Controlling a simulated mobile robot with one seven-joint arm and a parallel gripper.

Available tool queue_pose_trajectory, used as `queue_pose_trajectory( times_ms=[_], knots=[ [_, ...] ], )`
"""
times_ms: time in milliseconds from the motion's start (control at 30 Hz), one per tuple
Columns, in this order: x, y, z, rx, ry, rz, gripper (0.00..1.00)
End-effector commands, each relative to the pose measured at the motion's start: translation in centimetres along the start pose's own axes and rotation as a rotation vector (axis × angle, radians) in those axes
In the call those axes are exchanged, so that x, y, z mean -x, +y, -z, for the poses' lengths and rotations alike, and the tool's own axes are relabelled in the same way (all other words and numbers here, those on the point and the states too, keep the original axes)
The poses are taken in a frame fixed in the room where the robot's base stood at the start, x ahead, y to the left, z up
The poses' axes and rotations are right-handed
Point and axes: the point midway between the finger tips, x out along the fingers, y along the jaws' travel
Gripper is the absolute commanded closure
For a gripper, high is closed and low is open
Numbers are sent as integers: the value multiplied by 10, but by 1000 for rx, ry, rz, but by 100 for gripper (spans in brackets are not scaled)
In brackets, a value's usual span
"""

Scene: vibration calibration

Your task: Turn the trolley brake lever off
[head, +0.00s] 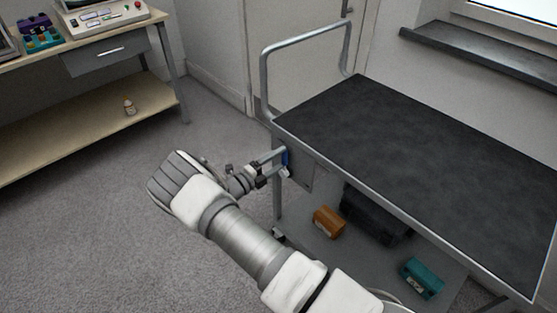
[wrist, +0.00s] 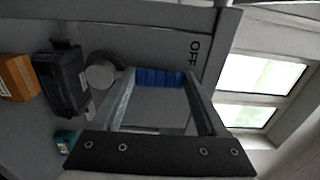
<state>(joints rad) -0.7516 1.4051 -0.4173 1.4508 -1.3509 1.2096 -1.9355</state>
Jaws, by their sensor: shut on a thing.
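The grey trolley with a black top (head: 430,150) stands at the right in the head view. Its brake lever has a blue grip (head: 285,158) on the near end panel, just below the top. In the wrist view the blue grip (wrist: 160,77) runs rightward from a round grey pivot (wrist: 102,74) towards the printed word OFF (wrist: 194,53). My gripper (head: 275,163) is at the lever, shut on the blue grip, which lies between its fingertips in the wrist view (wrist: 162,82). The fingers hide part of the lever.
A brown box (head: 329,222), a black case (head: 375,215) and a teal box (head: 421,278) sit on the trolley's lower shelf. The trolley's tubular handle (head: 305,38) rises at its far left end. A workbench (head: 80,133) stands at the left. Carpet between is clear.

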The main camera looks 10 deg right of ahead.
Motion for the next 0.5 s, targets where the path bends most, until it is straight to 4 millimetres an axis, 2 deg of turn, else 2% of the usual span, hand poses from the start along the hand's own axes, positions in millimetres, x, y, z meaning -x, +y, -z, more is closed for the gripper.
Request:
queue_pose_trajectory(
  times_ms=[433, 467, 500],
  knots=[
    [1, 0, -1, 15, -3, 0, 100],
    [1, 0, -1, 16, -3, -1, 21],
    [1, 0, -1, 16, -3, -1, 14]
  ],
)
